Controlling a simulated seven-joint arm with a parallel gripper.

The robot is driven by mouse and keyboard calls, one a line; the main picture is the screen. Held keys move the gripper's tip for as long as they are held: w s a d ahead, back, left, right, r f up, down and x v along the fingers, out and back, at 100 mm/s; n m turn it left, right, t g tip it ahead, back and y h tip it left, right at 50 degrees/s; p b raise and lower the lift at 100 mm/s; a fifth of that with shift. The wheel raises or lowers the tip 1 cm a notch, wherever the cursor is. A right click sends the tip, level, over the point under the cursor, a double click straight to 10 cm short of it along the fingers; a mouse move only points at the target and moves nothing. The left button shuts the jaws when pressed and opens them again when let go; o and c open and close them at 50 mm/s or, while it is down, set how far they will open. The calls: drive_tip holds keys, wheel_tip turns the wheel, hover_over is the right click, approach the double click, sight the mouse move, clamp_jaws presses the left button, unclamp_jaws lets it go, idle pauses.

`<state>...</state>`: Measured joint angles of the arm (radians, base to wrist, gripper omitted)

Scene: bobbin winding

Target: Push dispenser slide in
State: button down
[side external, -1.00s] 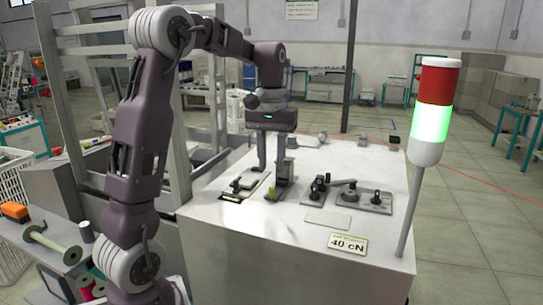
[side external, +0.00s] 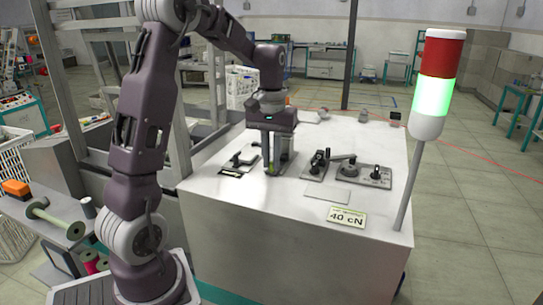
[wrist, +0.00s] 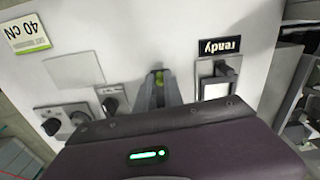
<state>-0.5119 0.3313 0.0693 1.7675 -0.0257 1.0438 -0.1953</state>
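The yellow-green piece also shows in the wrist view (wrist: 160,77). The fingers are close together and look shut. I see nothing clearly held between them.
Left of the gripper is a small fixture (side external: 240,160) with a dark lever; the wrist view shows a "ready" label (wrist: 219,46) beside it. To the right are fixtures with black knobs (side external: 318,165) and a 40 cN sign (side external: 346,217). A signal tower (side external: 433,95) glows green at the front right.

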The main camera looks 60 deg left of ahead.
drive_tip(key=shift+w+a, duration=0.4)
drive_tip(key=shift+w, duration=0.1)
idle(0.3)
drive_tip(key=shift+w+a, duration=0.4)
drive_tip(key=shift+w, duration=0.2)
drive_tip(key=shift+w+a, duration=0.75)
drive_tip(key=shift+w, duration=0.1)
drive_tip(key=shift+w+a, duration=0.15)
drive_tip(key=shift+w, duration=0.05)
idle(0.7)
